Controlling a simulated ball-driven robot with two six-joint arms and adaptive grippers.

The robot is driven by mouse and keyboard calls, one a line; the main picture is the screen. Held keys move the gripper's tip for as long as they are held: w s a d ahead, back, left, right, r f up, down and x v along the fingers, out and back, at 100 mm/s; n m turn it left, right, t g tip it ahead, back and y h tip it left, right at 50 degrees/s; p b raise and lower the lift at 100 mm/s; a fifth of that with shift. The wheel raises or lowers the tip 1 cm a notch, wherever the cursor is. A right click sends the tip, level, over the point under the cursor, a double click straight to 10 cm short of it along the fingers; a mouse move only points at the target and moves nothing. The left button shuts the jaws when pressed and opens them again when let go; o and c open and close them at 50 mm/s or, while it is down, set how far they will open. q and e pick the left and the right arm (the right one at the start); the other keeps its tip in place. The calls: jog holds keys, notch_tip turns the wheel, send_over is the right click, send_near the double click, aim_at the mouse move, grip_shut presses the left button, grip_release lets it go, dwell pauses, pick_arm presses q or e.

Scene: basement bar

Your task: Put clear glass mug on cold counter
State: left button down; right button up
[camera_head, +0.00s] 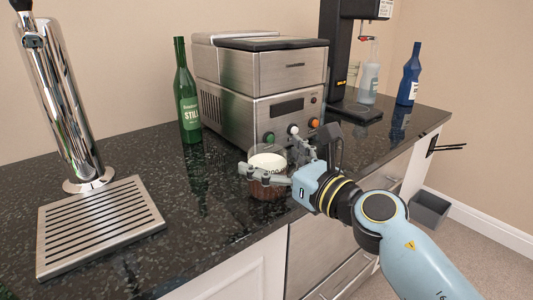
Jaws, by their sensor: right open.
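My right gripper (268,152) reaches in from the lower right with its fingers spread, low over the front edge of the dark speckled counter (120,150). Between and below the fingers is a brown ribbed cup-like item (266,188) with a pale round top. The fingers partly cover it, and I cannot tell whether they touch it. A faint clear outline shows around its top, but I cannot tell whether this is the clear glass mug. No other mug is plain to see. My left gripper is not in view.
A steel drip tray (98,225) and chrome tap tower (62,105) stand at left. A green bottle (187,98) stands beside a steel machine (262,85). A black dispenser (338,50), clear bottle (369,78) and blue bottle (409,78) are at back right. A grey bin (429,209) is on the floor.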

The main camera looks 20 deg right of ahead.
jog(key=b+v, duration=0.1)
jog(key=v, duration=0.9)
jog(key=s+d+f+m+g+h, duration=0.25)
jog(key=f+m, duration=0.45)
jog(key=f, duration=0.4)
jog(key=s+d+f+m+g+h, duration=0.1)
jog(key=s+d+f+m+h, duration=0.15)
jog(key=f+m, duration=0.6)
jog(key=s+d+f+m+g+h, duration=0.15)
jog(key=s+d+f+m, duration=0.35)
jog(key=f, duration=0.8)
jog(key=s+d+f+m+g, duration=0.1)
jog(key=s+f+m+g, duration=0.4)
jog(key=s+f+m, duration=0.7)
jog(key=s+f+m+g, duration=0.3)
jog(key=s+f, duration=0.1)
jog(key=s, duration=0.5)
jog(key=s+f+m+g, duration=0.3)
jog(key=s+f+m, duration=0.1)
jog(key=s, duration=0.6)
jog(key=shift+s+a+f, duration=0.25)
jog(key=shift+a+f, duration=0.1)
jog(key=shift+f, duration=0.2)
jog(key=shift+m+h, duration=0.25)
jog(key=shift+f+b, duration=0.4)
